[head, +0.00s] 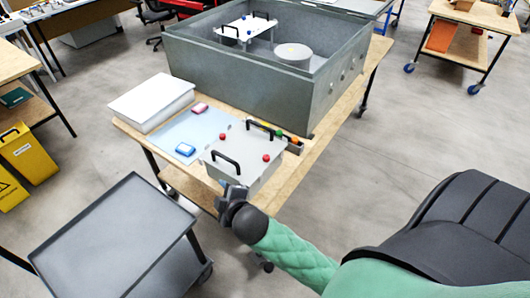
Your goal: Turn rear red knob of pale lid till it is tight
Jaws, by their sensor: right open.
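The pale lid (243,151) lies near the front right corner of the wooden table, with two black handles. One red knob (222,136) stands on its farther left part, and another red knob (266,157) stands on its nearer right part. My right gripper (226,186) is open just below the lid's near left edge, apart from both knobs. Its fingers are small and partly hidden by the wrist. How tight either knob is does not show. My left gripper is not in view.
A large grey open box (215,85) fills the table behind the lid. A narrow tray of coloured pieces (295,141) sits beside the lid. A white block (152,102) and a light blue mat (176,136) lie left. A dark cart (115,235) stands at the front left.

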